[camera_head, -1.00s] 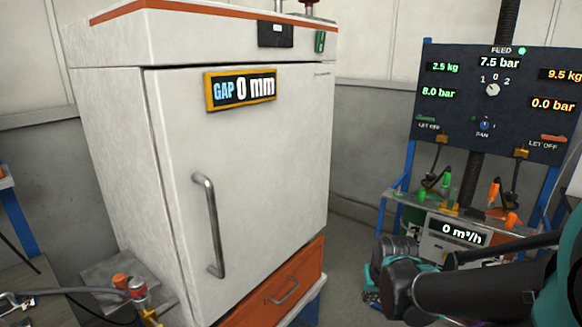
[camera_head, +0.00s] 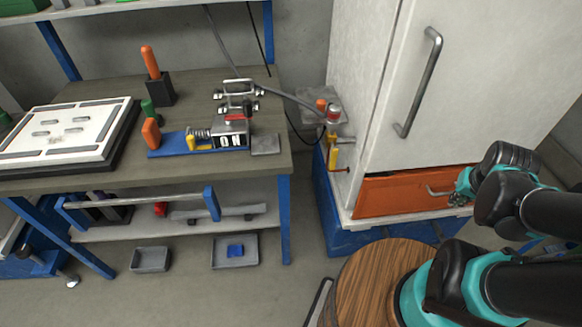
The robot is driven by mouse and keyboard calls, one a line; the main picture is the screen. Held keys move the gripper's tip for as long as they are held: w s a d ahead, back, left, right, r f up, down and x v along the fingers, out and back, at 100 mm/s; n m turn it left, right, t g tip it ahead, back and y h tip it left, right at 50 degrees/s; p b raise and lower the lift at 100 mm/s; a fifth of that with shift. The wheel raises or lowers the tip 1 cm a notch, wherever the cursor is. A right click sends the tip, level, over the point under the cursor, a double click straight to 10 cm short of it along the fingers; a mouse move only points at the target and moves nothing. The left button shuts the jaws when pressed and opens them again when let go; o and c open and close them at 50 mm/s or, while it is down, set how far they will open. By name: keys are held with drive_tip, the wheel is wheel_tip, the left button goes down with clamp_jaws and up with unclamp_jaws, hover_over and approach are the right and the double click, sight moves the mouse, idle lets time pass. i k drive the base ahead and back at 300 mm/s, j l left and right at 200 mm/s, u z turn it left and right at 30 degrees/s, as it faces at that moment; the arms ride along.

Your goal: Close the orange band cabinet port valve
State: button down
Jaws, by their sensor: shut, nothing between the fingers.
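The white cabinet (camera_head: 365,110) with the orange drawer front (camera_head: 395,193) stands at right of centre, its door shut; its upper part is out of view. At its lower left side is the port fitting, with a yellow lever (camera_head: 333,157) pointing roughly downward and a red-and-silver part (camera_head: 333,117) above it. A grey hose (camera_head: 300,100) runs from there to the bench. My gripper (camera_head: 459,199) is small in view in front of the drawer, near its handle, right of the port and apart from it. It looks shut and empty.
A workbench (camera_head: 200,180) at left holds a clamp fixture (camera_head: 190,140), a white plate (camera_head: 65,130) and an orange-handled tool (camera_head: 150,62). A round wooden top (camera_head: 365,285) is at bottom centre. Floor between bench and cabinet is clear.

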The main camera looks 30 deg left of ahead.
sight(333, 152)
drive_tip(key=u, duration=1)
drive_tip(key=k+l+u, duration=0.1)
drive_tip(key=k, duration=0.4)
